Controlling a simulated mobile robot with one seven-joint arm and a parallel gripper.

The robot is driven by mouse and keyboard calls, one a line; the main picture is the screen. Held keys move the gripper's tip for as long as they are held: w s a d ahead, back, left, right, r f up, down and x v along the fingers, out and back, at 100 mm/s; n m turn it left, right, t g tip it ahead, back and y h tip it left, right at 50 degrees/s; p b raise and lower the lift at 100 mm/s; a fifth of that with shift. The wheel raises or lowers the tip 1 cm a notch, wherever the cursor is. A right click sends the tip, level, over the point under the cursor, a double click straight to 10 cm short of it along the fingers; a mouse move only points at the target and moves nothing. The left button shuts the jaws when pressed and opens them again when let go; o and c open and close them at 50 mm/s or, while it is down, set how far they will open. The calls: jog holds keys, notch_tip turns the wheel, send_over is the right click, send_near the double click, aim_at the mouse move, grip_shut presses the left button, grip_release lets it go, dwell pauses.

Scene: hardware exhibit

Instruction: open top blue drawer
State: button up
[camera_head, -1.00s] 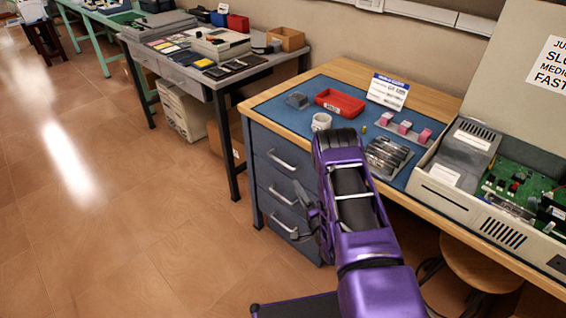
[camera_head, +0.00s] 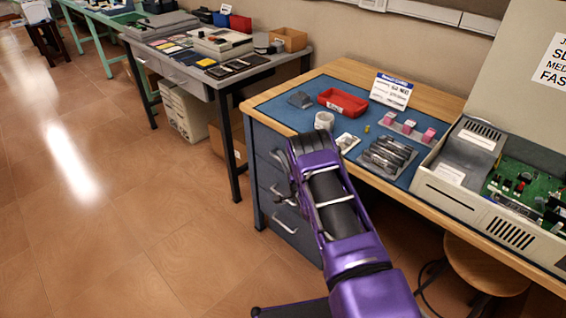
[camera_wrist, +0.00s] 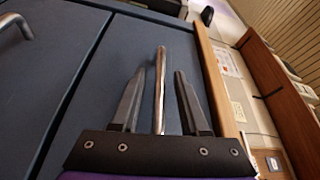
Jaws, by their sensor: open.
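The top blue drawer (camera_head: 262,143) is in the desk's drawer column and looks closed. Its front fills the middle of the wrist view (camera_wrist: 110,60), below the wooden desktop edge, which shows turned to the right side there. Its silver bar handle (camera_wrist: 160,85) runs between my two dark fingers in the wrist view, with a gap on each side. My gripper (camera_wrist: 158,73) is open around the handle, apart from it. In the head view, my gripper (camera_head: 284,174) is at the drawer fronts and, with my arm, hides most of the top handle.
A middle drawer handle (camera_head: 283,196) and a bottom drawer handle (camera_head: 285,226) sit below. The desktop (camera_head: 270,105) holds a white mug (camera_head: 324,120), a red tray (camera_head: 343,102) and an opened computer case (camera_head: 460,205). The floor (camera_head: 150,200) left of the desk is clear.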

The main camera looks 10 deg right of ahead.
grip_shut()
dwell(1.4)
